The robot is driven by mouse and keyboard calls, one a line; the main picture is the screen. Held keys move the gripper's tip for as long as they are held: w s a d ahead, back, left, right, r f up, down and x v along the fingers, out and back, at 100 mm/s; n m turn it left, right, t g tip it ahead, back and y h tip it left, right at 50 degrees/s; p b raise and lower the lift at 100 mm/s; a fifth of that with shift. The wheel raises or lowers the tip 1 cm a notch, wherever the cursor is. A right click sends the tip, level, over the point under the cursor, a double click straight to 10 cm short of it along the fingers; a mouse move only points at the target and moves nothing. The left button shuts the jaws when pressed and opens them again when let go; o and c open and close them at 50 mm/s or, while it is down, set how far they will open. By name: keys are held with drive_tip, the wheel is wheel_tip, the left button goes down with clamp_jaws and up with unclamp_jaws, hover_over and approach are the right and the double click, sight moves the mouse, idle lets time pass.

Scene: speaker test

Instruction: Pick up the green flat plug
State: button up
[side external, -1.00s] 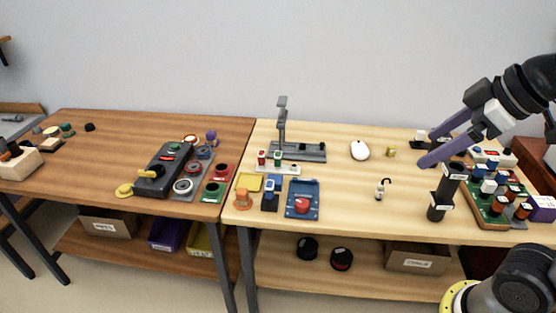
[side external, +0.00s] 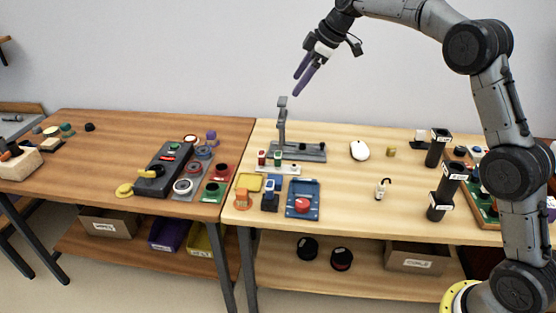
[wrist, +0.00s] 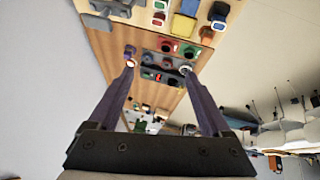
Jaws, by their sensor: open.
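A small green block (side external: 278,155) with a pale face stands beside a similar red one (side external: 262,156) on a white base on the light wooden table; I cannot tell for sure that it is the green flat plug. Another small green piece (side external: 66,127) lies at the far left of the brown table. My gripper (side external: 297,86) is open and empty, high above the light table's left part, just above the grey stand. In the wrist view my gripper (wrist: 159,69) points down past the brown table, its fingers apart with nothing between.
A tall grey stand (side external: 282,125) rises below my gripper. A blue tray (side external: 303,206) with a red button, a white mouse (side external: 359,150) and two black cylinders (side external: 437,148) share the light table (side external: 340,222). A dark control box (side external: 163,168) sits on the brown table.

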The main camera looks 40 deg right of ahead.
drive_tip(key=w+d+f, duration=0.3)
drive_tip(key=w+f, duration=0.1)
drive_tip(key=f, duration=0.5)
drive_tip(key=m+g, duration=0.1)
drive_tip(key=g, duration=0.1)
approach(280, 159)
drive_tip(key=d+r, duration=0.1)
drive_tip(key=d, duration=0.2)
drive_tip(key=x, duration=0.7)
drive_tip(key=shift+w, duration=0.2)
drive_tip(key=shift+a+r+x, duration=0.1)
drive_tip(key=shift+a+x, duration=0.1)
drive_tip(key=shift+x, duration=0.8)
drive_tip(key=shift+a+r+x, duration=0.1)
drive_tip(key=shift+a+x, duration=0.1)
drive_tip(key=shift+x, duration=0.75)
drive_tip(key=shift+a+x, duration=0.2)
drive_tip(key=shift+x, duration=0.8)
drive_tip(key=shift+w, duration=0.15)
clamp_jaws()
